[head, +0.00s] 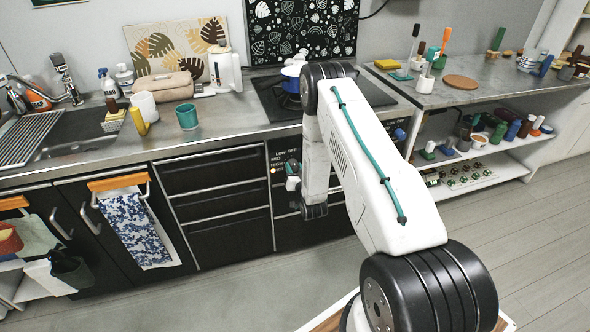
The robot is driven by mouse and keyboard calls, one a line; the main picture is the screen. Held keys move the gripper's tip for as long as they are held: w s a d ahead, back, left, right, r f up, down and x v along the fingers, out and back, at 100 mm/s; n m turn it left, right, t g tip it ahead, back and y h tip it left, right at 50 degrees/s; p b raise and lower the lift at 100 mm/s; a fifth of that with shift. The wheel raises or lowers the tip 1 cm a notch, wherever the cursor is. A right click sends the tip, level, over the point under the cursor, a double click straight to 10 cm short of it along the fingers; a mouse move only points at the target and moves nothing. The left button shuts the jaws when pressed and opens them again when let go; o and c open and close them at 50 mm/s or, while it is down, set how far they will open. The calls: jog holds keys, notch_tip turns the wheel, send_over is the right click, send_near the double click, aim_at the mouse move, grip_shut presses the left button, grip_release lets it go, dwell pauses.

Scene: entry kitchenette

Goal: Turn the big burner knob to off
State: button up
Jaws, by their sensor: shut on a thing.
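The black stove front (283,155) carries a dial marked LOW, OFF, MED and HIGH on its left part. My gripper (292,181) is at this dial, just left of my white wrist, and is shut on the burner knob there. The knob is mostly covered by the gripper, so its pointing direction cannot be read. A second, blue-tinted knob (400,134) shows on the right part of the stove front, with its own markings, partly beside my arm.
A blue-and-white pot (293,75) stands on the cooktop (265,92), partly behind my arm. A teal mug (187,116) stands on the left counter. Black drawers (215,205) lie left of the stove. Shelves (490,165) stand right. The floor in front is clear.

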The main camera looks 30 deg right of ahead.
dwell(0.5)
jog(key=o, duration=1)
jog(key=shift+s, duration=0.15)
jog(key=v, duration=0.7)
jog(key=shift+s, duration=0.3)
jog(key=shift+a, duration=0.1)
